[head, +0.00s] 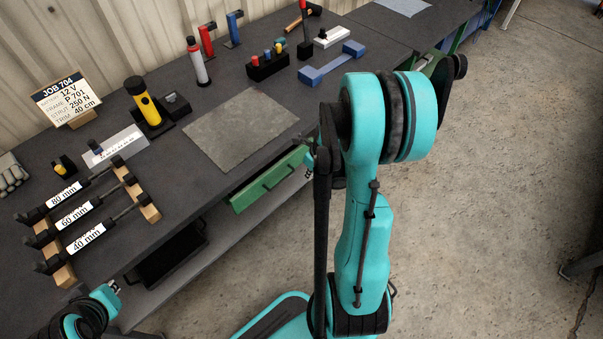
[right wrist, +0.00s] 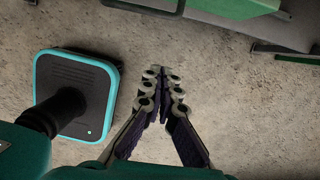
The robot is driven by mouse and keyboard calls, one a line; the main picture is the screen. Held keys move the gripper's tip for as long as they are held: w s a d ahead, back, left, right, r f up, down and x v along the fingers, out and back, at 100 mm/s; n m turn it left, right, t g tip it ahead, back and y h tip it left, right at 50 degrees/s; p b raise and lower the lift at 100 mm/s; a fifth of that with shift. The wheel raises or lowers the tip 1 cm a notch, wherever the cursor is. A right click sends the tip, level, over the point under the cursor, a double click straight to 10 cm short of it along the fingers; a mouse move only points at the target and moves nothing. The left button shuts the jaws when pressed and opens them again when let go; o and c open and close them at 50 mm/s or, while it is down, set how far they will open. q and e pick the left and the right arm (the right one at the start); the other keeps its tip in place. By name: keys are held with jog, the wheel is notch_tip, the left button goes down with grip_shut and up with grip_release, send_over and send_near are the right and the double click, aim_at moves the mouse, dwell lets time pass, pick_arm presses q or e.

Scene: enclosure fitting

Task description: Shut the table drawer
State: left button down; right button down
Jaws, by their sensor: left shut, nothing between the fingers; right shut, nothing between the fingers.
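The green drawer (head: 270,182) is under the front edge of the dark worktable. Its front, with a handle, stands out a little from the table edge, so it looks partly open. My right arm covers the area by its right end. Green also shows at the top of the right wrist view (right wrist: 235,7). My right gripper (right wrist: 163,75) is shut and empty above the concrete floor, below the green front in that view. In the head view it is hidden by my arm. My left gripper (head: 113,287) is at the lower left, small, shut and empty, away from the drawer.
The tabletop holds a grey mat (head: 240,128), a yellow torch (head: 143,102), a rack of labelled struts (head: 75,215), a blue bracket (head: 332,65) and a job sign (head: 67,98). An open shelf (head: 215,235) lies below.

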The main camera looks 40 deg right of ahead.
aim_at(289, 167)
jog(key=w+f+b, duration=0.4)
jog(key=w+f, duration=0.2)
jog(key=f, duration=0.1)
jog(key=shift+a, duration=0.25)
jog(key=w, duration=0.4)
jog(key=shift+w+a, duration=0.15)
jog(key=shift+w, duration=0.1)
jog(key=shift+s, duration=0.1)
